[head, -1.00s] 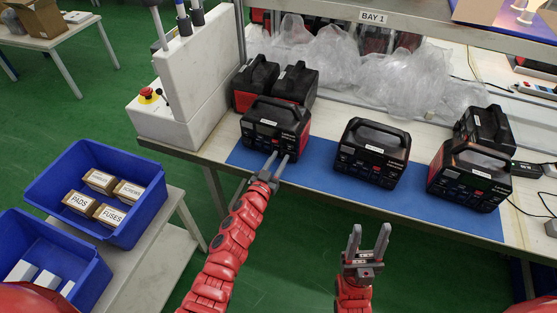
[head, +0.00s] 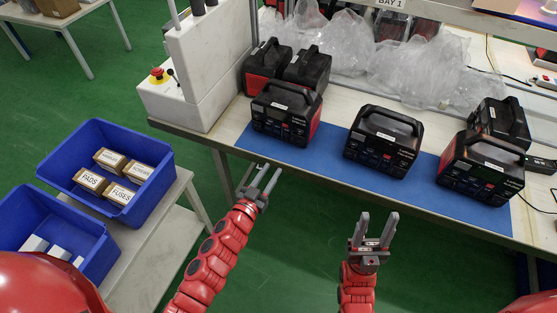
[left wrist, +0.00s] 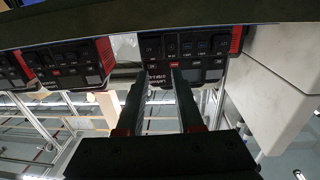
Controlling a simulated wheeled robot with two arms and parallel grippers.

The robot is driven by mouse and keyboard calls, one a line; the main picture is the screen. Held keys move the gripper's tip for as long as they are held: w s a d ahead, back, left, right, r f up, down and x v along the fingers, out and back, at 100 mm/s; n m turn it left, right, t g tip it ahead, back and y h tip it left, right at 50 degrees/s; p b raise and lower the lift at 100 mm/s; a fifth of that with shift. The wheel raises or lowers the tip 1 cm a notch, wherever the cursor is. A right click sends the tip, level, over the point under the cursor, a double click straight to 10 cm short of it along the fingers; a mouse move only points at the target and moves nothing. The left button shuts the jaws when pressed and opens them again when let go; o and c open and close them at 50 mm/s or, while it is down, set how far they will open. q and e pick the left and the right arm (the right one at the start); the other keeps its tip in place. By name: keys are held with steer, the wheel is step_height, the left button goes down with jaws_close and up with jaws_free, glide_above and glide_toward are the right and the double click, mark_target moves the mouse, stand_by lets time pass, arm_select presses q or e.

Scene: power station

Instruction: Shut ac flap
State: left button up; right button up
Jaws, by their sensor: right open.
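Several black-and-red power stations stand on the bench. The left front one (head: 285,117) is nearest my left gripper (head: 264,178), which is open and empty in front of and below it, apart from it. In the left wrist view, that station's front panel (left wrist: 190,47) shows beyond the two separated fingers (left wrist: 160,88), with ports and labels. An AC flap cannot be made out clearly in either view. A middle station (head: 383,142) and a right station (head: 480,168) stand farther right. My right gripper (head: 374,230) is open and empty, short of the bench edge.
The stations stand on a blue mat (head: 335,160). Clear plastic wrap (head: 415,72) lies behind them. A white machine with a red button (head: 157,74) stands left. Blue bins (head: 150,205) with small boxes sit on a low table. Green floor is free before the bench.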

arm_select(q)
steer(key=v, duration=0.5)
stand_by(0.4)
